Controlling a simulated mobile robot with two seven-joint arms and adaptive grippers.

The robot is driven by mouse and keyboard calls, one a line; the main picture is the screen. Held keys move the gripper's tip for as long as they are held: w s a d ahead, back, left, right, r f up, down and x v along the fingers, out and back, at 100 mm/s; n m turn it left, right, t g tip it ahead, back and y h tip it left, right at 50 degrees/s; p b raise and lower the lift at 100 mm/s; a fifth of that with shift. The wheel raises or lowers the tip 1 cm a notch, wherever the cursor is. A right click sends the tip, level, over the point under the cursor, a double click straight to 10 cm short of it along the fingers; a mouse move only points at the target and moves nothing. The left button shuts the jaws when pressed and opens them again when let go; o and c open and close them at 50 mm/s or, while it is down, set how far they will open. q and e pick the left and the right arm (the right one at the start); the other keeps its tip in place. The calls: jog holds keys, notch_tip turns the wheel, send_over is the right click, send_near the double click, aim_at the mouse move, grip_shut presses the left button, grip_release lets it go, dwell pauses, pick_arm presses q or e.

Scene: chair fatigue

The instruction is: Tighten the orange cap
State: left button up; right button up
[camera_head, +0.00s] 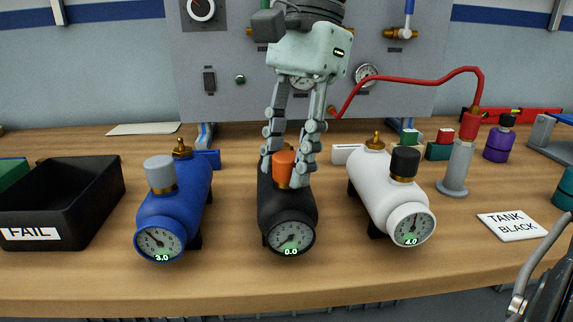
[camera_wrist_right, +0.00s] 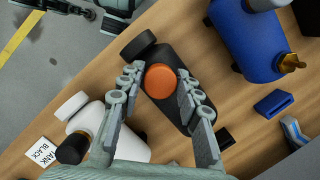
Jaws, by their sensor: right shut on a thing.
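The orange cap (camera_head: 283,168) sits upright on the black tank (camera_head: 287,208), the middle one of three; its gauge reads 0.0. My right gripper (camera_head: 287,172) comes down from above and is shut on the orange cap, a finger on each side. In the right wrist view, the round top of the orange cap (camera_wrist_right: 160,80) lies between the fingertips (camera_wrist_right: 160,76), above the black tank (camera_wrist_right: 175,105). The cap's threads and seat are hidden. My left gripper is not in view.
A blue tank (camera_head: 178,208) with a grey cap stands left, a white tank (camera_head: 388,190) with a black cap right. A black FAIL bin (camera_head: 85,205) is far left. A TANK BLACK card (camera_head: 512,227) lies right. A red hose (camera_head: 420,80) hangs behind.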

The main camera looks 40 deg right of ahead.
jog(key=shift+f+m+t+b, duration=0.15)
jog(key=shift+m+t+b, duration=0.15)
jog(key=shift+m+b, duration=0.5)
jog(key=shift+m, duration=1.1)
jog(key=shift+c, duration=0.3)
jog(key=shift+r, duration=0.2)
jog(key=o, duration=1.1)
